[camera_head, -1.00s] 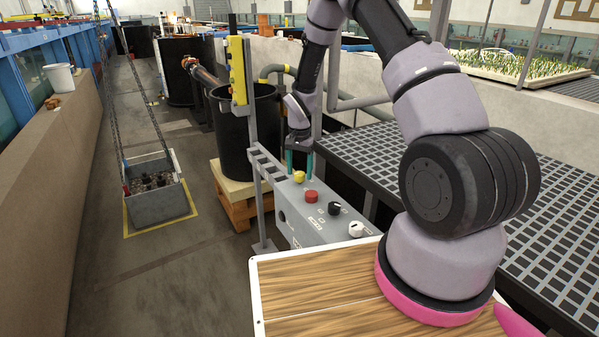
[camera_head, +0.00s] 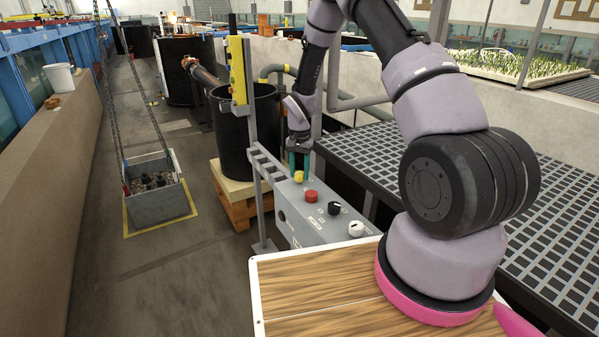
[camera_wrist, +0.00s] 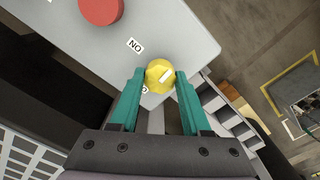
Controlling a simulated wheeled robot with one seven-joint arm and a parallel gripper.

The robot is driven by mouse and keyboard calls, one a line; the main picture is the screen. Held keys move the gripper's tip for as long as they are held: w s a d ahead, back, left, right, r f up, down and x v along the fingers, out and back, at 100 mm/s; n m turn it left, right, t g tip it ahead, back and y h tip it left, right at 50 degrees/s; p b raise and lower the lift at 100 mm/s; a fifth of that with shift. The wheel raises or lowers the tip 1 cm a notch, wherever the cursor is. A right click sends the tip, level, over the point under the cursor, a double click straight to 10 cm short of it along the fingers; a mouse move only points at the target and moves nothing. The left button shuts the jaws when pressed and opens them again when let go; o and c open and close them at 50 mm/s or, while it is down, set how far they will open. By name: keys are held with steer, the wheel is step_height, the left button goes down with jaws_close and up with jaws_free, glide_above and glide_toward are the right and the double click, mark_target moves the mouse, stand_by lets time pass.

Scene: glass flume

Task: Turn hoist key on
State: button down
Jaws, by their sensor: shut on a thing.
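The hoist key is a yellow round knob (camera_wrist: 159,75) with a pale bar mark, at the far end of the grey control panel (camera_head: 310,212). In the wrist view an "ON" label (camera_wrist: 135,46) sits beside it, and another label is partly hidden by a finger. The knob's pale mark runs slantwise and does not point straight at the "ON" label. My gripper (camera_wrist: 158,80) has its two teal fingers closed on either side of the yellow knob. The head view also shows the knob (camera_head: 298,177) just under the fingertips.
A red button (camera_head: 311,196), a black knob (camera_head: 334,208) and a white knob (camera_head: 356,229) stand along the same panel. A yellow pendant (camera_head: 238,70) is on a post behind. A grey bin (camera_head: 158,203) hangs on chains at the left.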

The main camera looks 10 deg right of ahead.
steer(key=n, duration=0.8)
steer(key=shift+n, duration=0.3)
steer(key=n, duration=0.4)
steer(key=shift+n, duration=2.3)
steer(key=shift+c, duration=1.9)
jaws_free()
